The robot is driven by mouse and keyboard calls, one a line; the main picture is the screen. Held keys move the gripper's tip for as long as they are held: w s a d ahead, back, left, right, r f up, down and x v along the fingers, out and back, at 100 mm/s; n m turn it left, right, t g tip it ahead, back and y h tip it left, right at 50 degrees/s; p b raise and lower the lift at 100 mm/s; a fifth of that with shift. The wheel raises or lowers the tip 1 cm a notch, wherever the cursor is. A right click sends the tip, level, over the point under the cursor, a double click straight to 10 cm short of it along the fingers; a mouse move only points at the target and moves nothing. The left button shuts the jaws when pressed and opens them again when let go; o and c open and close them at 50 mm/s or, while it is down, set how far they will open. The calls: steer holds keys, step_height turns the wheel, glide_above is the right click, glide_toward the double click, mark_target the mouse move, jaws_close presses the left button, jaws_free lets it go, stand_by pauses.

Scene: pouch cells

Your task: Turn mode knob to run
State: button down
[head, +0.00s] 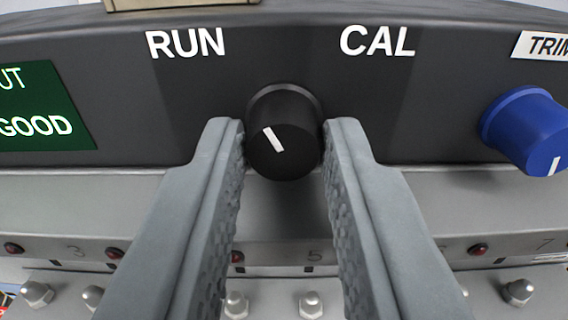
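The black mode knob (284,138) is on the dark front panel, at the centre of the head view. Its white pointer line slants up and to the left, toward the RUN label (186,43). The CAL label (378,41) is up and to the right of the knob. My gripper (284,145) has one grey finger on each side of the knob. The fingertips are very close to the knob's sides; I cannot tell whether both touch it.
A blue knob (528,130) under a TRIM label (543,46) is at the right. A green display (40,108) reading GOOD is at the left. Below is a grey ledge with red indicators (115,253) and several nuts (311,305).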

steer(key=c, duration=2.2)
jaws_free()
steer(key=shift+n, duration=1.5)
steer(key=c, duration=2.2)
jaws_free()
steer(key=c, duration=2.2)
jaws_free()
steer(key=c, duration=1.2)
jaws_free()
steer(key=s, duration=1.7)
steer(key=shift+s, duration=0.25)
